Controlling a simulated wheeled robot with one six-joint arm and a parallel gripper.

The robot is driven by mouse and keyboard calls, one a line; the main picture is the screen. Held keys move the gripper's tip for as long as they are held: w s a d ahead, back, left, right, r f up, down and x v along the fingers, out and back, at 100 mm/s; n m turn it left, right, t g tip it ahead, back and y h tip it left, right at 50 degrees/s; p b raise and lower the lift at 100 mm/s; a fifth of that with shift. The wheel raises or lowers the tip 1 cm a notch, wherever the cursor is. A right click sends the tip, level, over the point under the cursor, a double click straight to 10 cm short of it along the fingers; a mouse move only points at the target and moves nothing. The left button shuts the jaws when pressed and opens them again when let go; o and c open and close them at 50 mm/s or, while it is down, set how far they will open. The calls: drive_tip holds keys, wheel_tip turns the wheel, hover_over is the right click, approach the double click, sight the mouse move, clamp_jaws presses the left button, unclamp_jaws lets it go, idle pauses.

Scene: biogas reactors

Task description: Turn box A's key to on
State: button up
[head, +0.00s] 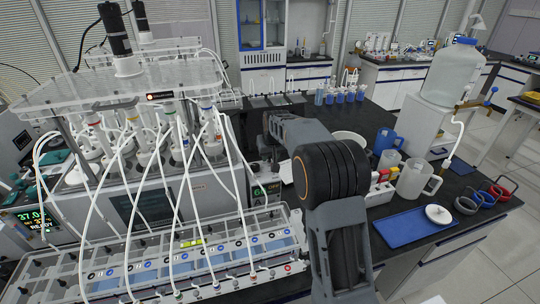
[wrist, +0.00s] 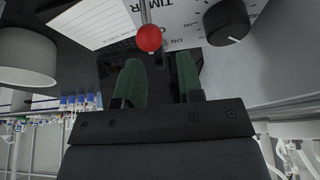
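Box A (head: 264,207) stands behind my arm in the head view, partly hidden; its lit front shows OFF and a letter A. In the wrist view, the pale panel (wrist: 188,38) carries the words TIMER and ON. A thin metal lever with a red ball tip (wrist: 149,38) stands in front of it; I cannot tell for certain that this is the key. A black round knob (wrist: 226,22) sits to its right. My gripper (wrist: 158,76) is open and empty, with green-padded fingers apart and the red ball just beyond them. My arm hides the gripper in the head view.
A rack with white tubes (head: 190,262) fills the bench in front of the reactors (head: 130,140). A white cylinder (wrist: 28,58) is at left in the wrist view.

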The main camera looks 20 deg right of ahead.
drive_tip(key=shift+w+f, duration=0.2)
drive_tip(key=shift+f, duration=0.4)
clamp_jaws()
